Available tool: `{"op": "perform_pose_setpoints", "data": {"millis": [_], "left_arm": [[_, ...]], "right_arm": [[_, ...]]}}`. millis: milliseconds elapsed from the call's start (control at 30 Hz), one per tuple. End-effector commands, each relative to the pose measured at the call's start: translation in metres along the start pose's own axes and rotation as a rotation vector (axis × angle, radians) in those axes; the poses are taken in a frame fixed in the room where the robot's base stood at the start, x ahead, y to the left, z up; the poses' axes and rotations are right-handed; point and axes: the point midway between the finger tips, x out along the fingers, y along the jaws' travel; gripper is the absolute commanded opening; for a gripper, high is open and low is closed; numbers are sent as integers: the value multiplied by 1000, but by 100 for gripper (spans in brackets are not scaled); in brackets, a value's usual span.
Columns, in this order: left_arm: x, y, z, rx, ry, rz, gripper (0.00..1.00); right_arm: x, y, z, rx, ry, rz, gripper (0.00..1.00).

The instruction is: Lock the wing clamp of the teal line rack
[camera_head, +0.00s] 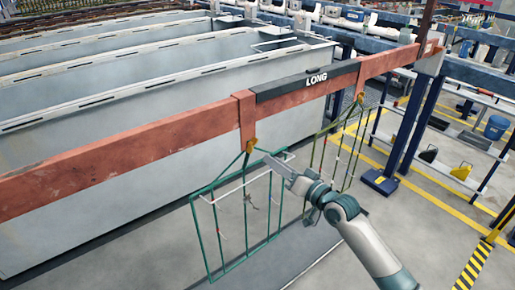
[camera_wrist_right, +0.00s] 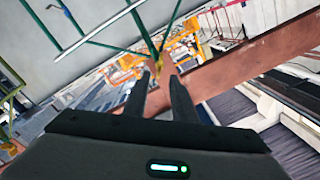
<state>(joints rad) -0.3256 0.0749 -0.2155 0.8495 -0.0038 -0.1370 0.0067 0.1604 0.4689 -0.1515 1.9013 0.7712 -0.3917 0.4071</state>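The teal line rack (camera_head: 197,228) hangs from a copper-red beam (camera_head: 130,138) in the head view. Its teal frame tubes also show at the upper left of the right wrist view (camera_wrist_right: 118,17). A small yellow wing clamp (camera_head: 251,145) sits at the top of the rack's hanger, just under the beam's bracket. In the right wrist view, the yellow clamp (camera_wrist_right: 155,62) appears just beyond and between my fingertips. My right gripper (camera_head: 270,161) is to the right of the clamp and slightly below it. Its fingers (camera_wrist_right: 161,80) are apart, with nothing visibly held. My left gripper is not in view.
An olive rack (camera_head: 340,150) hangs from the same beam to the right, with its own yellow clamp (camera_head: 359,99). A black "LONG" label (camera_head: 305,83) is on the beam. Grey tanks (camera_head: 130,90) stand behind. Open floor lies at the front right, near a blue post (camera_head: 412,130).

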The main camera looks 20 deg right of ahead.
Motion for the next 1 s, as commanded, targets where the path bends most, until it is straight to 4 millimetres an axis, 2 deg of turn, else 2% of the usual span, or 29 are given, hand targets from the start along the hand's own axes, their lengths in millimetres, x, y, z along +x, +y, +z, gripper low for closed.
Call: {"op": "perform_pose_setpoints", "data": {"millis": [100,300,500,700,967,1000], "left_arm": [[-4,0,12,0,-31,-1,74],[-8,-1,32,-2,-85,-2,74],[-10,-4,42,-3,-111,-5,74],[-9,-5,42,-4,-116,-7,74],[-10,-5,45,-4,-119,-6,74],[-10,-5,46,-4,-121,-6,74]], "right_arm": [[23,-1,-2,2,1,0,24],[57,-1,-2,1,1,0,24],[80,0,-1,1,1,0,24],[88,0,0,0,1,0,24],[88,0,0,0,0,0,24],[88,0,0,0,1,0,17]]}}
